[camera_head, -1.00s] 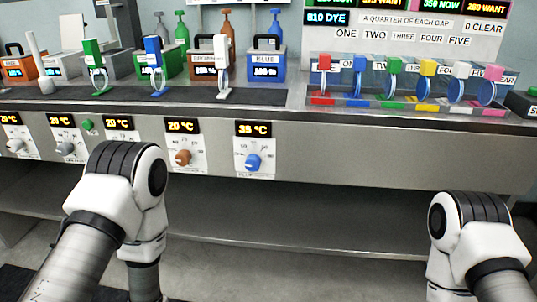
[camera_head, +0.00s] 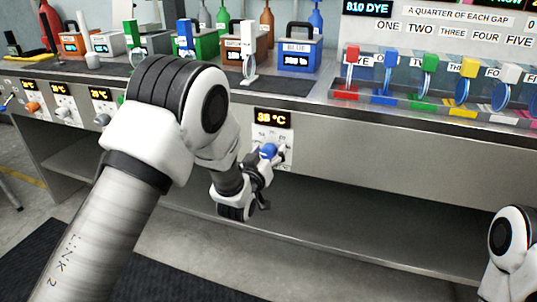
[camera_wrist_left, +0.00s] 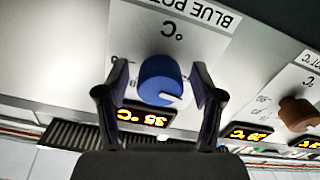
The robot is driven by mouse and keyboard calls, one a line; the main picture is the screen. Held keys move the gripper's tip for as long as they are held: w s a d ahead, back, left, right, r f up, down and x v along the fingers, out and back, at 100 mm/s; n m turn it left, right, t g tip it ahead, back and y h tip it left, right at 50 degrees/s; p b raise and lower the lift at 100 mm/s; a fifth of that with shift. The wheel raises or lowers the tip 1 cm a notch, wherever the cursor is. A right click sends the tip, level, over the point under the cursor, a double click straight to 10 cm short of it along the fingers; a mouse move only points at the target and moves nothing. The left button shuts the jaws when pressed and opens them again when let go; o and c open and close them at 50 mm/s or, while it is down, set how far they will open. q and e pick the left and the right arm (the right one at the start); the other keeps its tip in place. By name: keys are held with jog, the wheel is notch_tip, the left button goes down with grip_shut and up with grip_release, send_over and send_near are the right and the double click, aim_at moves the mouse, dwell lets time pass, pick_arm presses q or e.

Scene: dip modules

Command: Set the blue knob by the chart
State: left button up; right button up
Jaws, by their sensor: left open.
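The blue knob (camera_head: 268,151) is on a white dial plate (camera_head: 284,136) on the front panel, under a lit temperature display (camera_head: 273,117). My left gripper (camera_head: 265,161) is open in front of it. In the left wrist view, the blue knob (camera_wrist_left: 160,82) sits between the two spread fingers of my left gripper (camera_wrist_left: 158,88), with gaps visible on both sides. The plate there reads "BLUE POT °C" upside down, and the display (camera_wrist_left: 145,118) seems to read 35 °C. My forearm hides part of the panel. My right gripper is out of view.
An orange-brown knob (camera_wrist_left: 297,113) is beside it in the wrist view. Above, the counter holds a blue pot (camera_head: 299,57) and a rack of coloured clips (camera_head: 428,88). A sign board (camera_head: 440,30) stands behind. An open shelf (camera_head: 360,225) lies below the panel.

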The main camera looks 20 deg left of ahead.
pick_arm(q)
jog(key=c, duration=1.1)
jog(key=shift+c, duration=0.2)
jog(key=shift+m, duration=0.3)
jog(key=m+p, duration=0.1)
jog(key=m, duration=0.2)
jog(key=shift+r, duration=0.1)
jog(key=shift+m, duration=2.1)
jog(key=o, duration=1.1)
jog(key=shift+o, duration=0.2)
